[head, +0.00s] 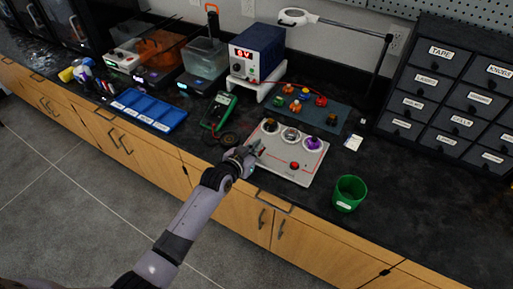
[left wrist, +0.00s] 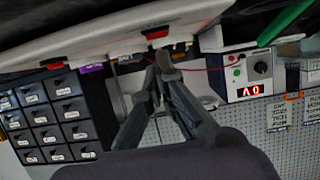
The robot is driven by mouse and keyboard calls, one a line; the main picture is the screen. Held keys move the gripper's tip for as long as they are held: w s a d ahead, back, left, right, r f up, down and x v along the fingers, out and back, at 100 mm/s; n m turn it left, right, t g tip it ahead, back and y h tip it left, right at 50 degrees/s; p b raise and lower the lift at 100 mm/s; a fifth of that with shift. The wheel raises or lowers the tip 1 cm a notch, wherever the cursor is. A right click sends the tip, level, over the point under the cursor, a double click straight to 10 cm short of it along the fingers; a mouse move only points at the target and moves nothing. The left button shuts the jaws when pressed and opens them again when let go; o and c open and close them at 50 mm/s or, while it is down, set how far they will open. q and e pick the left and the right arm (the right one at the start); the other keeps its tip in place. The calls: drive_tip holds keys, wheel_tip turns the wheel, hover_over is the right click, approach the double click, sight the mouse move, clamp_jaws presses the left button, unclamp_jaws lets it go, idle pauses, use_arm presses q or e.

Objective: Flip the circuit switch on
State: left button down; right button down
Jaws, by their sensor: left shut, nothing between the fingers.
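A light grey circuit board (head: 283,171) lies near the counter's front edge. It carries several round parts along its back and a red button (head: 294,165) near its front. In the left wrist view the board (left wrist: 105,38) is seen nearly edge-on, with a small red and dark part (left wrist: 155,33) right by my fingertips; I cannot tell whether they touch. My left gripper (head: 255,149) is shut and empty, at the board's left side. It shows in the left wrist view (left wrist: 163,62) with fingers together. The switch itself is not clearly seen, perhaps hidden by the gripper. My right gripper is not in view.
A green cup (head: 348,194) stands right of the board. A green multimeter (head: 217,113) is to its left, with a blue tray (head: 147,109) farther left. A blue power supply (head: 257,54) and a dark component board (head: 333,117) are behind. Labelled drawers (head: 450,90) stand at right.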

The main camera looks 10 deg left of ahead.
use_arm(q)
drive_tip(key=shift+f, duration=0.35)
drive_tip(key=shift+s+f, duration=0.2)
drive_tip(key=shift+f, duration=0.3)
drive_tip(key=shift+a+b, duration=0.1)
drive_tip(key=shift+b, duration=0.25)
drive_tip(key=shift+r+p, duration=0.85)
drive_tip(key=shift+p, duration=0.05)
